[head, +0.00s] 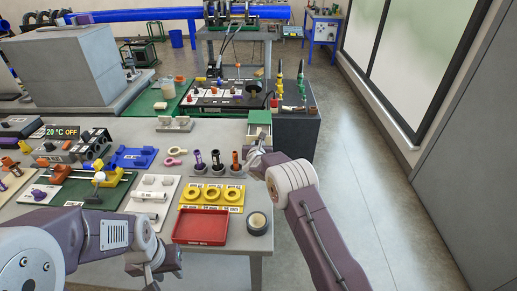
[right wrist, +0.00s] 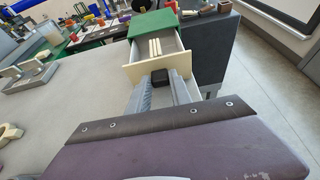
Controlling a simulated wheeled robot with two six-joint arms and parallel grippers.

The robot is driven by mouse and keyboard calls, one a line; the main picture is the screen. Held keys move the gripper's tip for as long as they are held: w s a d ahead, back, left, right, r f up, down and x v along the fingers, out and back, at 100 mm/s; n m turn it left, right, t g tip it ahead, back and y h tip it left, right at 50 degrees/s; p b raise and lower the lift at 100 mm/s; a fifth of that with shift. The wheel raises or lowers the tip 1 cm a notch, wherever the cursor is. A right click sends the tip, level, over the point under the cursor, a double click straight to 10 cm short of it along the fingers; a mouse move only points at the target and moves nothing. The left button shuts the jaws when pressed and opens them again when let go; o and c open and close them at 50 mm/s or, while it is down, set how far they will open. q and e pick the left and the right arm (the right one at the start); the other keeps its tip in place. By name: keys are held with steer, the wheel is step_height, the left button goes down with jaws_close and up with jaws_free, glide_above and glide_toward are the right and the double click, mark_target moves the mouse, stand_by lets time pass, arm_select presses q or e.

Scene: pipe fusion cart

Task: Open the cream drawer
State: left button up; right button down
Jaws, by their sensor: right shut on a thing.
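The cream drawer (right wrist: 183,72) stands partly pulled out of a small cabinet with a green top (right wrist: 153,25) in the right wrist view. Pale sticks lie inside it. Its black handle (right wrist: 159,76) is between the fingers of my right gripper (right wrist: 160,88), which is shut on it. In the head view the green-topped cabinet (head: 259,117) stands at the table's right edge, and my right gripper (head: 255,155) is at its front, partly covering the drawer. My left gripper (head: 152,278) hangs low at the front of the table, away from the drawer; its fingers are unclear.
A red tray (head: 200,228), a yellow panel with rings (head: 212,195) and a roll of tape (head: 257,223) lie on the table near my right arm. A dark grey cabinet (head: 297,135) stands right of the drawer unit. The floor to the right is clear.

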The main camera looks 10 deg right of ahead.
steer(key=c, duration=1.2)
jaws_free()
steer(key=shift+o, duration=0.2)
steer(key=shift+s+r, duration=0.15)
steer(key=shift+s, duration=0.2)
steer(key=b+v, duration=0.2)
steer(key=v, duration=0.6)
steer(key=shift+s+a+r, duration=0.1)
steer(key=shift+s+r, duration=0.05)
